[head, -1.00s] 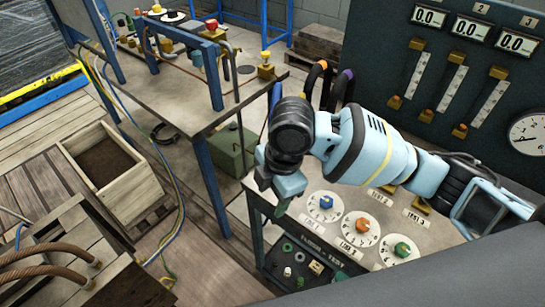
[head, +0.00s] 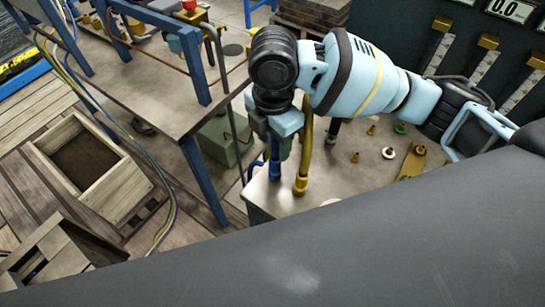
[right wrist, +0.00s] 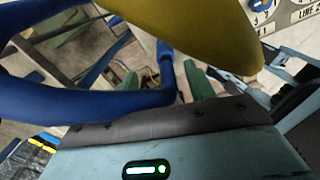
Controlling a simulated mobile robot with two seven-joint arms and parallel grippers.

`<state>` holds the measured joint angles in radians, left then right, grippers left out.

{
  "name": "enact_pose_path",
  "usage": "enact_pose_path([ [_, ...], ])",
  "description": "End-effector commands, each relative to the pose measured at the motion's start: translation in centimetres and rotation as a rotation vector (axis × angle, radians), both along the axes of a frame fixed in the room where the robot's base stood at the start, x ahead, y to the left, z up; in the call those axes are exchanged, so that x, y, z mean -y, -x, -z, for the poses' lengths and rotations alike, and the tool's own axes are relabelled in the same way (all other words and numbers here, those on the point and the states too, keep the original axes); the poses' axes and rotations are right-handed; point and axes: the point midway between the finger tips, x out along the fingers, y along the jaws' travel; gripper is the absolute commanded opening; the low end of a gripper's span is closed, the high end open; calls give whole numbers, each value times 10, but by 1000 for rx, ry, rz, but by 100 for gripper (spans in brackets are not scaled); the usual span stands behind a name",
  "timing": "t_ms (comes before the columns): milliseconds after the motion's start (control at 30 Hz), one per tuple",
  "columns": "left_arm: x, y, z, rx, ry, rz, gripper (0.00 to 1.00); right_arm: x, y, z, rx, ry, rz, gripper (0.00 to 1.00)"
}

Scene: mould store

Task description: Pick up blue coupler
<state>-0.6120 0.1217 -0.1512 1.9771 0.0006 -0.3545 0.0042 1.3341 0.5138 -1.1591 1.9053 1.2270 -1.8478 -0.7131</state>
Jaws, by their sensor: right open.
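The blue coupler (head: 275,165) stands at the end of a blue hose on the bench's left side, partly hidden under my right gripper (head: 281,146). In the right wrist view the blue coupler (right wrist: 165,66) shows between the green fingertips of the right gripper (right wrist: 165,84). The fingers are apart, one on each side of it; I cannot tell whether either touches it. My left gripper is not in view.
A yellow hose with its coupler (head: 301,180) stands just right of the blue one and crosses close over the wrist view. Small brass and green fittings (head: 388,153) sit further right on the bench. A steel table (head: 150,100) and an open wooden box (head: 125,185) are left.

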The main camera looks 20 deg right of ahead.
Motion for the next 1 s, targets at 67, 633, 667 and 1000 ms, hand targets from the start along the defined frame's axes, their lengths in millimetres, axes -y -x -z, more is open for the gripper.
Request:
enact_pose_path([
  [67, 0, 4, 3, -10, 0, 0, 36, 0, 0, 4, -1, -1, 0, 54],
  [633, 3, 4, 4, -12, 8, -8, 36, 2, 5, 49, -3, 2, 0, 54],
  [667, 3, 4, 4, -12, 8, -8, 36, 2, 6, 53, -4, 2, 0, 54],
  [1000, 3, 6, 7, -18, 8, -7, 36, 2, 6, 78, 1, 1, 0, 54],
])
